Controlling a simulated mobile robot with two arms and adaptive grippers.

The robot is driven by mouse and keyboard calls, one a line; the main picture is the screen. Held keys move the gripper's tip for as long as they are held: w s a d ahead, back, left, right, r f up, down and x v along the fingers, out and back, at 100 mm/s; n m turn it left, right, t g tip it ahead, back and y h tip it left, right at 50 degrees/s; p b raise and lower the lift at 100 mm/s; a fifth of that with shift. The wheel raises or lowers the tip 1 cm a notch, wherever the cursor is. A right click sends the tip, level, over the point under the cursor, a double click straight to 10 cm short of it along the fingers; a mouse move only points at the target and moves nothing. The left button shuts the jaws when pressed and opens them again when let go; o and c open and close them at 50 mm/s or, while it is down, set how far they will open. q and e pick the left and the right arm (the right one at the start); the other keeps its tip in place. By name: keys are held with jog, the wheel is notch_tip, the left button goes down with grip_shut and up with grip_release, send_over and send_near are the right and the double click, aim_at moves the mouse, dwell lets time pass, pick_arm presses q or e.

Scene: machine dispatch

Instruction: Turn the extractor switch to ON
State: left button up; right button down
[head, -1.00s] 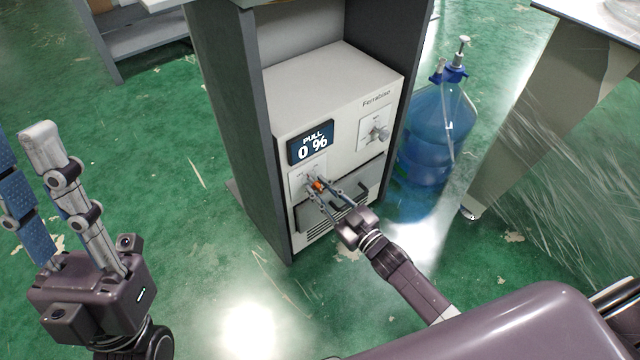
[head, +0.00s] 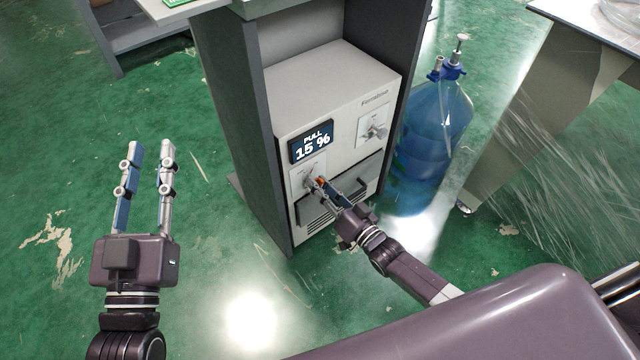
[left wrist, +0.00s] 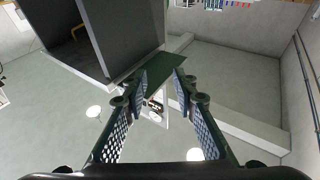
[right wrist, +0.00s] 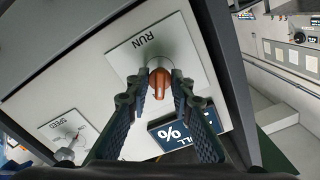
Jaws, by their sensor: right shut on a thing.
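The extractor is a pale box (head: 335,85) inside a dark grey cabinet, with a display (head: 311,147) reading "PULL 15 %". Below the display is the switch's white plate, marked "RUN" (right wrist: 144,41) in the right wrist view. Its orange-red knob (right wrist: 159,82) shows there between my right fingertips. My right gripper (head: 320,181) is shut on this knob at the front of the box. The fingers hide part of the knob and plate, and no ON or OFF mark is readable. My left gripper (head: 151,147) is open and empty over the floor, left of the cabinet.
A second knob marked "SPEED" (right wrist: 64,137) sits on the same front. A blue water bottle (head: 430,135) stands right of the cabinet. The green floor at left is clear.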

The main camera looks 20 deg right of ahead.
pick_arm(q)
jog(key=shift+w+f, duration=0.1)
jog(key=shift+f, duration=0.35)
pick_arm(e)
jog(key=shift+m, duration=0.5)
jog(key=c, duration=2)
grip_release()
jog(key=shift+c, duration=0.2)
jog(key=v, duration=1.2)
